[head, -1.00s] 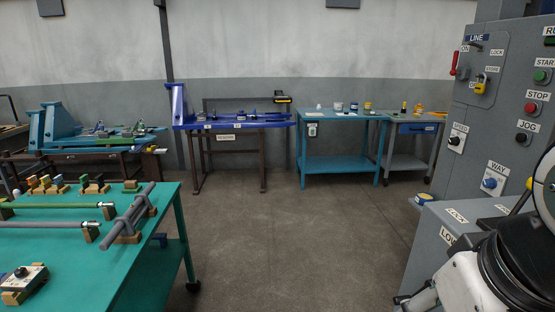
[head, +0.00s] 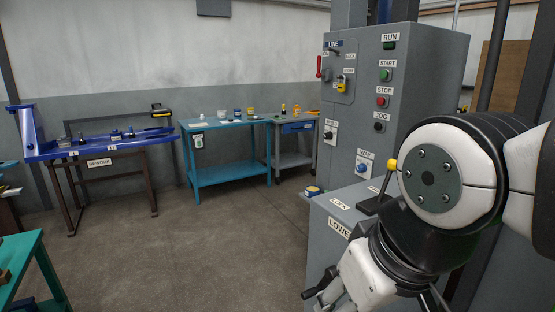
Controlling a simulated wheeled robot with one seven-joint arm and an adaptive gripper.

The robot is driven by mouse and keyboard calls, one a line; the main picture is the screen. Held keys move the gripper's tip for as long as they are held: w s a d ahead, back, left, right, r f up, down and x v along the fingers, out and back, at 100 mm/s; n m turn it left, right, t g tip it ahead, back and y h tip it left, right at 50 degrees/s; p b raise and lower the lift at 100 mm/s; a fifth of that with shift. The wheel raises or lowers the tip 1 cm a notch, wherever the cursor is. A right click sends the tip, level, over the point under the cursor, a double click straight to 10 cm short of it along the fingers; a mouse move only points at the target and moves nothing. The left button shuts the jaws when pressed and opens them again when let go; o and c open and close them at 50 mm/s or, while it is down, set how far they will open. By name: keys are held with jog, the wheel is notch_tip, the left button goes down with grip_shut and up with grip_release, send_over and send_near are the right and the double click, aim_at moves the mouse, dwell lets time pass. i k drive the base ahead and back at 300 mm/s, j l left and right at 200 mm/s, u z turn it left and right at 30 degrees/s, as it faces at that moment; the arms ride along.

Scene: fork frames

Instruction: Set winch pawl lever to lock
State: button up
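A lever with a yellow knob (head: 392,165) rises at a tilt from a dark base on top of a low grey housing (head: 318,228). This looks like the winch pawl lever, but my arm stands close to it in the picture and covers part of the housing. A small white label (head: 340,204) lies on the housing top, its text hard to read. A label reading "LOWE…" (head: 340,229) is on the front, cut off by my arm.
A tall grey control cabinet (head: 425,60) with RUN, START, STOP and JOG controls stands behind the housing. A yellow padlock (head: 342,84) hangs on its panel. A teal table (head: 230,178) and a blue bench (head: 95,150) stand at the wall. The floor (head: 220,250) at left centre is clear.

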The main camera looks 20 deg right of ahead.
aim_at(391, 164)
jog(key=j+z, duration=0.25)
jog(key=z, duration=0.15)
jog(key=j+z, duration=0.25)
jog(key=z, duration=0.15)
jog(key=j+z, duration=0.35)
jog(key=i+l, duration=0.05)
jog(key=l, duration=0.05)
